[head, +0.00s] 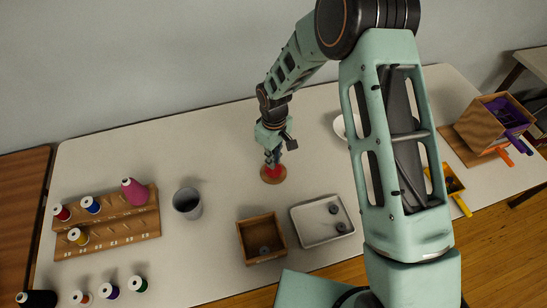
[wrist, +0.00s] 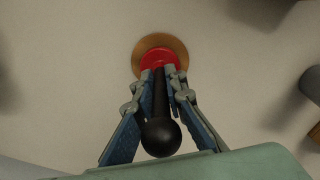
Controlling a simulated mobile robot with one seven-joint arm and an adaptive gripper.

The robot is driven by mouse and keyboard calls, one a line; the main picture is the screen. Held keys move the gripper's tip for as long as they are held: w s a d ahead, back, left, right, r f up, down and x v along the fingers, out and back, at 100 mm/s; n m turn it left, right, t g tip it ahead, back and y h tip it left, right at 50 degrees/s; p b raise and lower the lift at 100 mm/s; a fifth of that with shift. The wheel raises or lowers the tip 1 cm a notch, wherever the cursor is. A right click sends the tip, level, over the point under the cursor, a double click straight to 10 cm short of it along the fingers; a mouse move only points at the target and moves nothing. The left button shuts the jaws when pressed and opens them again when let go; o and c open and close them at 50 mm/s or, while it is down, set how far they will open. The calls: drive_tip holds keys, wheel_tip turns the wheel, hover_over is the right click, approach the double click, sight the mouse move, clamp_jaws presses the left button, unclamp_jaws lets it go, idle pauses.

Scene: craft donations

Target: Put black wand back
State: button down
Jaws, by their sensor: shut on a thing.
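The black wand (wrist: 161,138) shows in the wrist view as a dark shaft with a round ball at its near end. My gripper (wrist: 160,88) is shut on its shaft, one finger on each side. Beyond the fingertips is a round wooden base (wrist: 181,48) with a red centre (wrist: 158,58). The wand's far end overlaps the red part in this view; I cannot tell whether it touches or sits in it. In the head view my gripper (head: 272,157) is right above the wooden base (head: 281,180) on the table, and the wand is hard to make out.
A grey cup (head: 187,203) and a wooden spool rack (head: 107,238) stand to the left. A wooden box (head: 262,257) and a metal tray (head: 308,237) lie in front. Wooden bins (head: 480,128) are at the right. My arm hides part of a white dish (head: 340,127).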

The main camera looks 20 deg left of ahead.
drive_tip(key=shift+f, duration=0.2)
drive_tip(key=c, duration=2)
unclamp_jaws()
wheel_tip(320, 180, up, 12)
drive_tip(key=shift+r+b, duration=0.15)
drive_tip(key=shift+b, duration=0.65)
